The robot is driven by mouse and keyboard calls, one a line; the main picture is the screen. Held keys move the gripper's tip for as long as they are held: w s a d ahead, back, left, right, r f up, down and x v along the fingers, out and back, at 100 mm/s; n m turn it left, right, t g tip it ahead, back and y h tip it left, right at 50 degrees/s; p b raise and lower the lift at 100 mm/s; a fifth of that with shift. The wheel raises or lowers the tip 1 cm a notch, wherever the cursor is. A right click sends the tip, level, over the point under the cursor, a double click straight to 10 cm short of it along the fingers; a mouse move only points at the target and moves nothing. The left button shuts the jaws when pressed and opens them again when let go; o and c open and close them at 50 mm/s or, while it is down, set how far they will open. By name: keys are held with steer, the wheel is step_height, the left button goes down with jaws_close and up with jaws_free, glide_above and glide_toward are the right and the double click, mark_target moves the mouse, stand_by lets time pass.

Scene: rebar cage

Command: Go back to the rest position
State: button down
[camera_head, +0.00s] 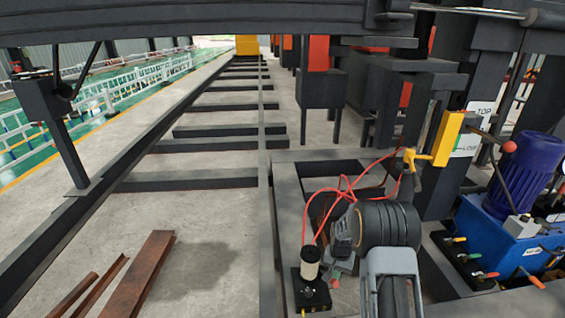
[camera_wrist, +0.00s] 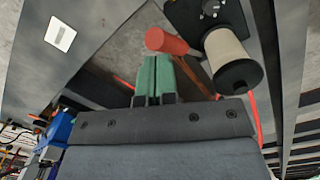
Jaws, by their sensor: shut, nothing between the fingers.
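My gripper (camera_wrist: 154,65) shows its two green fingers pressed together in the wrist view, with nothing between them. A red knob or handle end (camera_wrist: 168,42) appears just beyond the fingertips; I cannot tell whether they touch. A cream cylinder on a black fitting (camera_wrist: 227,60) is to the right of the fingers. The same cylinder (camera_head: 311,263) stands upright in the head view, left of my arm. My arm reaches forward and down at the lower right of the head view, and its end is partly hidden there.
Red hoses (camera_head: 342,190) loop close to my arm. A yellow bracket (camera_head: 447,140) stands on the frame, right of my arm. A blue unit with a motor (camera_head: 525,175) is at the right. Rusty steel pieces (camera_head: 135,275) lie on the floor at left. Dark beams cross overhead.

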steer(key=s+a+r+n+t+p, duration=0.1)
steer(key=s+r+p, duration=0.4)
steer(key=r, duration=0.9)
steer(key=s+a+r+n+t+p, duration=0.1)
steer(key=s+a+r+n+p, duration=0.2)
steer(key=s+r, duration=0.6)
steer(key=s+a+r+n+t+p, duration=0.2)
steer(key=s+r+p, duration=0.5)
steer(key=r, duration=1.1)
steer(key=shift+a+r+p, duration=0.3)
steer(key=shift+a+p, duration=0.2)
steer(key=shift+a, duration=0.4)
steer(key=shift+s, duration=0.1)
